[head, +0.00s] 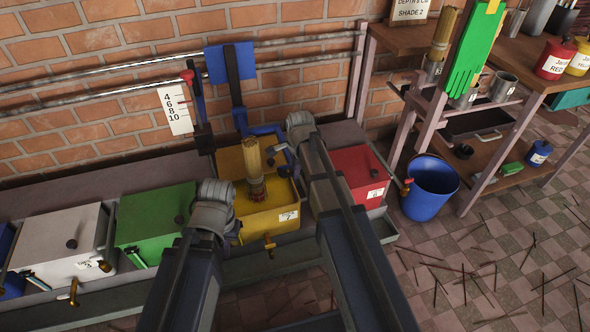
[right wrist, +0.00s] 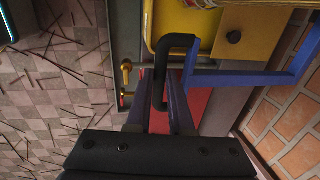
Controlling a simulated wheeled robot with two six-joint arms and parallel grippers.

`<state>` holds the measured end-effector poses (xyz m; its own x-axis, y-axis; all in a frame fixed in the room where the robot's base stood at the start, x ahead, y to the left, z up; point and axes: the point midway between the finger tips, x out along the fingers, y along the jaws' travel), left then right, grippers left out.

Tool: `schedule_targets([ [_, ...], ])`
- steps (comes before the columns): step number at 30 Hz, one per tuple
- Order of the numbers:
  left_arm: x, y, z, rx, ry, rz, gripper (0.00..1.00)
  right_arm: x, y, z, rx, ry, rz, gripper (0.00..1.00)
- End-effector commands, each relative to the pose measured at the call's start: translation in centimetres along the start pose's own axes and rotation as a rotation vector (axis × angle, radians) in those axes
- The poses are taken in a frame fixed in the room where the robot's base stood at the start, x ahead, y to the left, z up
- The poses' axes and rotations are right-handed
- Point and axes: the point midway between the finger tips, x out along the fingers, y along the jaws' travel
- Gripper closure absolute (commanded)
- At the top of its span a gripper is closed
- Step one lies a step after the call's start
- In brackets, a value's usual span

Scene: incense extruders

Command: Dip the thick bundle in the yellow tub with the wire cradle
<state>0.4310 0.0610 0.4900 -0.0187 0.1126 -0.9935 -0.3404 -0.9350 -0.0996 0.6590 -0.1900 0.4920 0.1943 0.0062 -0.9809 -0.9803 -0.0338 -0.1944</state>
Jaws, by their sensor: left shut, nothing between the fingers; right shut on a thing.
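The yellow tub (head: 285,222) stands between the green and red tubs, open, with yellow liquid inside. The thick bundle (head: 254,158) of tan sticks stands nearly upright in it, with a dark, reddish lower part. A blue frame (head: 268,131) reaches over the tub's back right; it shows in the right wrist view (right wrist: 240,80) with a black bent handle (right wrist: 178,42). My right gripper (right wrist: 165,98) is shut on that handle. My left gripper (head: 222,192) is shut and empty at the tub's left side. I cannot make out wire under the bundle.
The green tub (head: 157,218) and white tub (head: 62,244) stand left; the red tub (head: 362,177) stands right. A depth scale (head: 174,110) and rails are behind. A blue bucket (head: 430,190) and a shelf are at right. Loose sticks litter the floor.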

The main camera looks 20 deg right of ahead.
Motion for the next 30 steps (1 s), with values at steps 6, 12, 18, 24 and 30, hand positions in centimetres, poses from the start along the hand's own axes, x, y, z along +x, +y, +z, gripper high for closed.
schedule_targets([
  [6,-2.7,-0.3,0.2,-0.002,-0.001,-0.002,1.0,-2.6,-0.6,0.0,0.001,-0.001,-0.001,1.0],
  [12,-4.6,-0.6,0.3,-0.006,-0.003,-0.004,1.0,-4.5,-0.9,0.0,0.001,-0.001,-0.001,1.0],
  [18,-6.5,-0.7,0.4,-0.009,-0.003,-0.004,1.0,-6.4,-1.3,0.0,0.001,-0.001,-0.001,1.0],
  [24,-8.4,-0.9,0.6,-0.011,-0.004,-0.003,1.0,-8.3,-1.7,0.0,0.001,-0.001,-0.001,1.0],
  [30,-9.5,-1.0,0.6,-0.013,-0.004,-0.001,1.0,-9.4,-1.9,0.0,0.001,-0.001,-0.002,1.0],
])
